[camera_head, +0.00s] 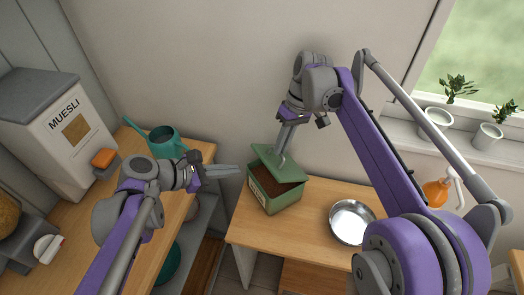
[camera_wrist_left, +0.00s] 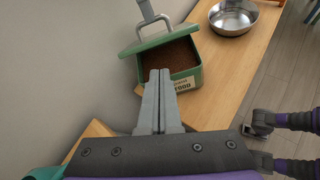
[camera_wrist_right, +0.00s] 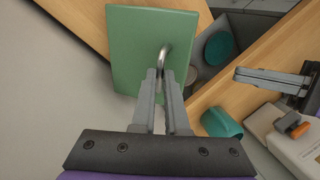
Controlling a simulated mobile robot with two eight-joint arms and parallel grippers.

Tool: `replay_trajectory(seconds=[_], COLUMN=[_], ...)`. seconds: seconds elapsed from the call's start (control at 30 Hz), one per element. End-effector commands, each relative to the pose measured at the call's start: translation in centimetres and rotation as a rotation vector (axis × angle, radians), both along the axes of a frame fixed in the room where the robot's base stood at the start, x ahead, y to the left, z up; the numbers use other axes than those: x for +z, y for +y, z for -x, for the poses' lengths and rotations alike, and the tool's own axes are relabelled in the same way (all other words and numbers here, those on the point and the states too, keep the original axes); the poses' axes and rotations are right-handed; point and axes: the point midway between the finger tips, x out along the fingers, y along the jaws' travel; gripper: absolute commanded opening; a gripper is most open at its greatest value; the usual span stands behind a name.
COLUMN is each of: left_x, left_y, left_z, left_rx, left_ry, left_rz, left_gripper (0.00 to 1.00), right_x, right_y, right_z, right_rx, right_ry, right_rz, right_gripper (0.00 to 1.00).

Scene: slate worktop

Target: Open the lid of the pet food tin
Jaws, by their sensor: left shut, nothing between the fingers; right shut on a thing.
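The pet food tin (camera_head: 275,203) is a green box with a pale label, standing on the wooden worktop against the wall. Brown food shows inside it, also in the left wrist view (camera_wrist_left: 184,71). Its green lid (camera_head: 291,168) is tilted up and partly off the opening. My right gripper (camera_head: 283,156) is shut on the lid's metal handle (camera_wrist_right: 163,57), seen close in the right wrist view. My left gripper (camera_head: 238,171) is shut and empty, to the left of the tin, its fingers pointing at it; the fingers (camera_wrist_left: 159,76) overlap the tin in the left wrist view.
A metal bowl (camera_head: 352,222) stands right of the tin. A teal watering can (camera_head: 165,141) and a muesli container (camera_head: 58,130) stand on the left worktop. An orange bottle (camera_head: 436,192) and potted plants (camera_head: 437,122) are at the right. A gap separates the two worktops.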

Motion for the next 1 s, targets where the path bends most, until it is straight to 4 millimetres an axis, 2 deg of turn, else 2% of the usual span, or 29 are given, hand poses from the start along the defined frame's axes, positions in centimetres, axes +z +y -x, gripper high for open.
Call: replay_trajectory(seconds=[0.1,0.27,0.37,0.7,1.0], left_x=[1.3,2.0,1.6,-0.8,-1.7], left_y=[-0.3,-0.8,-1.7,-6.7,-8.7], left_z=[-1.9,-2.9,-3.4,-5.9,-7.0], left_rx=[0.067,0.101,0.100,0.099,0.102], left_ry=[0.091,0.147,0.151,0.150,0.149], left_rz=[0.147,0.230,0.237,0.233,0.233], left_gripper=[0.00,0.00,0.00,0.00,0.00], right_x=[-0.1,-0.1,-0.1,-0.1,-0.1], right_y=[-0.1,-0.1,-0.1,-0.1,-0.1], right_z=[-0.1,-0.1,-0.1,-0.1,-0.1], right_rx=[-0.001,-0.001,-0.002,-0.002,-0.002], right_ry=[-0.002,-0.002,-0.003,-0.003,-0.003], right_rz=[0.002,0.002,0.002,0.002,0.002], right_gripper=[0.00,0.00,0.00,0.00,0.00])
